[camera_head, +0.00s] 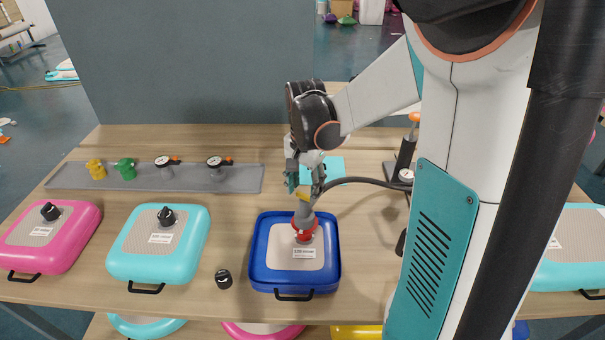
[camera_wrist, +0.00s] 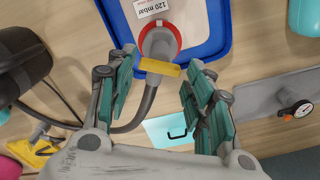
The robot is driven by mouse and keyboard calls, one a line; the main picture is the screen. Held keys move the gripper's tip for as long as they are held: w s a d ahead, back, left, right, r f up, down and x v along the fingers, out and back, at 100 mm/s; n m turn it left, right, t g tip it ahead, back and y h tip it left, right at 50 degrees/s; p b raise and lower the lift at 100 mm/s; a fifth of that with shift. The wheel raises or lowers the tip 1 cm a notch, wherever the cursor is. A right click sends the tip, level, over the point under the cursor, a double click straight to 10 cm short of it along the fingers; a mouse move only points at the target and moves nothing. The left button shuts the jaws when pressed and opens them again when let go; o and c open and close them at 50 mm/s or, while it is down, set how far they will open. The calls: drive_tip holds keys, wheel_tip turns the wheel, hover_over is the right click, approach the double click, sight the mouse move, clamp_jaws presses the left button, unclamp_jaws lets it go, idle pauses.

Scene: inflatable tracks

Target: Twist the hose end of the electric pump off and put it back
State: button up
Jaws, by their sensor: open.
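The grey hose end (camera_head: 304,216) with a yellow band stands upright on the red valve (camera_head: 304,236) of the blue inflatable (camera_head: 262,270). In the wrist view the hose end (camera_wrist: 158,45) sits over the red ring (camera_wrist: 174,53), and its yellow band (camera_wrist: 160,67) faces my gripper. My gripper (camera_head: 305,187) is just above the hose end. In the wrist view my gripper (camera_wrist: 161,77) is open, with its teal fingers on either side of the hose end, apart from it. The dark hose (camera_head: 365,182) curves right towards the pump (camera_head: 405,160), which my arm partly hides.
A black cap (camera_head: 223,279) lies left of the blue inflatable. Turquoise (camera_head: 160,250) and pink (camera_head: 50,240) inflatables with black caps stand further left. A grey tray (camera_head: 140,178) holds valves and gauges behind them. A light-blue sheet (camera_head: 333,168) lies behind my gripper.

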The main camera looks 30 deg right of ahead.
sight(304, 199)
wheel_tip(304, 199, down, 8)
drive_tip(key=shift+r+b, duration=0.15)
drive_tip(key=shift+b, duration=0.65)
drive_tip(key=c, duration=0.9)
drive_tip(key=m, duration=0.3)
drive_tip(key=shift+m+b, duration=0.35)
drive_tip(key=shift+m, duration=0.05)
drive_tip(key=shift+c, duration=0.2)
drive_tip(key=shift+m, duration=0.7)
